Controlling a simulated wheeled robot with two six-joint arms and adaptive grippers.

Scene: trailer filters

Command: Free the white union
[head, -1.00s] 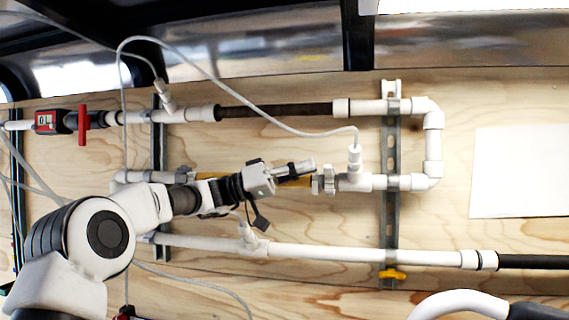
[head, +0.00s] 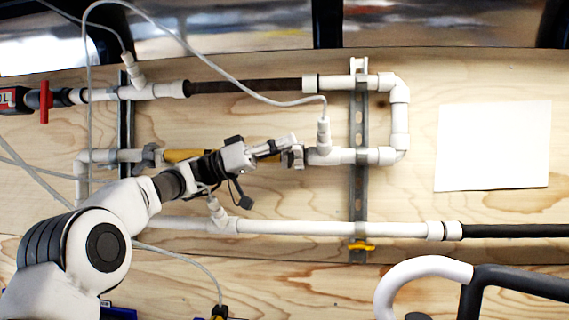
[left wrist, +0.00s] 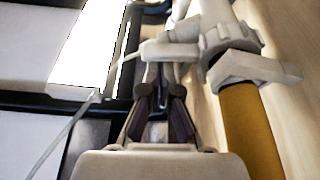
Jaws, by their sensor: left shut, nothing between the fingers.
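The white union (head: 297,157) sits at the right end of the yellow filter pipe (head: 185,156) in the middle pipe run. In the left wrist view, the union (left wrist: 232,40) shows its lugs at the upper right, with the yellow pipe (left wrist: 250,125) running down from it. My left gripper (head: 285,147) is just left of and above the union in the head view, partly in front of the pipe. In the left wrist view, my left gripper (left wrist: 158,92) is shut and empty, beside the union. Whether it touches a lug cannot be told. My right gripper is not in view.
A grey union (head: 150,156) is at the yellow pipe's left end. A thin tube (head: 215,75) arches over to the tee (head: 323,135) right of the white union. A metal strut (head: 358,190) crosses the pipes. A white pipe (head: 300,228) runs below. The wooden board at right is clear around white paper (head: 492,147).

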